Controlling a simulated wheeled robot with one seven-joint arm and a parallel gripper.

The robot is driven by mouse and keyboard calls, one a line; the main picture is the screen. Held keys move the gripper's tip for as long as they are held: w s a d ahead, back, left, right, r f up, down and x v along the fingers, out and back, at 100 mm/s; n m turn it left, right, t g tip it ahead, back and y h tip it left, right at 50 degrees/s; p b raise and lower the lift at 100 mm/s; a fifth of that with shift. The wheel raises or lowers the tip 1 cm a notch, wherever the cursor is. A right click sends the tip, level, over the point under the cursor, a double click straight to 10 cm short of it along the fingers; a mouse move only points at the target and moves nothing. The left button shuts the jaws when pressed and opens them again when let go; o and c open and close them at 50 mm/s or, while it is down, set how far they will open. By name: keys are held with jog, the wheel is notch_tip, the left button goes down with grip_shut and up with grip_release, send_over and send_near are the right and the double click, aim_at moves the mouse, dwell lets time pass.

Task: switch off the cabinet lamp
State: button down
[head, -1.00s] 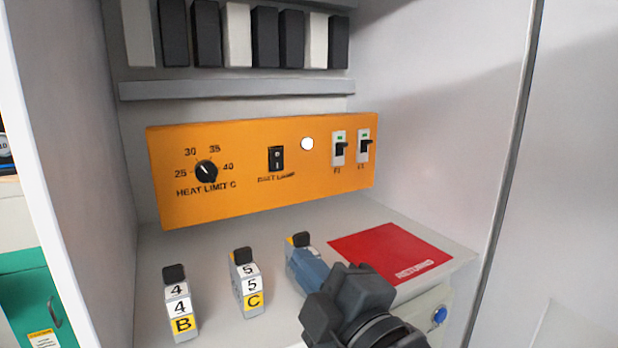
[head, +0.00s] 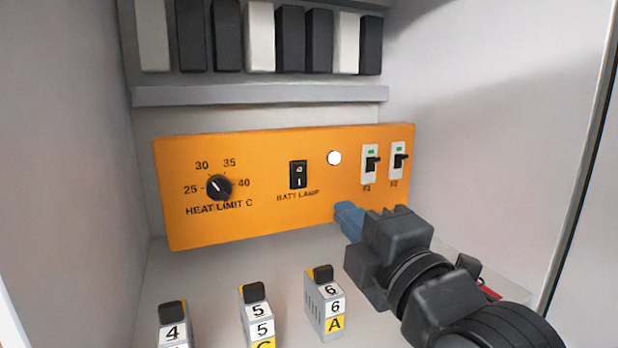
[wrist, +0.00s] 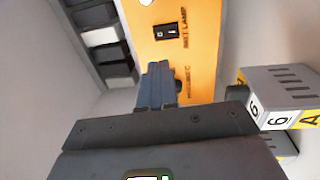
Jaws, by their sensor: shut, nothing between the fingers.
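The orange panel (head: 260,222) on the cabinet's back wall carries a black rocker switch (head: 298,174) labelled BATT LAMP. The switch also shows in the wrist view (wrist: 166,32). A round white lamp (head: 334,158) to the right of the switch looks bright. My gripper (head: 347,215) is shut and empty, its blue fingers in front of the lower part of the panel, below and to the right of the switch. In the wrist view the fingers (wrist: 157,75) point toward the panel. I cannot tell if the fingertips touch it.
A heat limit dial (head: 219,187) is left of the switch, and two breakers (head: 370,163) are at the right. Numbered blocks stand on the shelf below, one marked 6 6 A (head: 325,305). A grey ledge (head: 260,95) with dark and white modules runs above.

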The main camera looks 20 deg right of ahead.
aim_at(301, 169)
jog(key=w+b, duration=0.2)
jog(key=b, duration=0.5)
jog(key=shift+w+f, duration=0.1)
jog(key=shift+f, duration=0.05)
jog(key=shift+w+a+b, duration=0.1)
jog(key=shift+b, duration=0.5)
jog(key=w, duration=0.3)
jog(key=w+r+p, duration=0.1)
jog(key=w, duration=0.3)
jog(key=w+r+p, duration=0.1)
jog(key=w, duration=0.3)
jog(key=shift+w, duration=0.2)
jog(key=shift+r, duration=0.1)
jog(key=shift+w+r+g+p, duration=0.15)
jog(key=shift+g+p, duration=0.15)
jog(key=shift+p, duration=0.5)
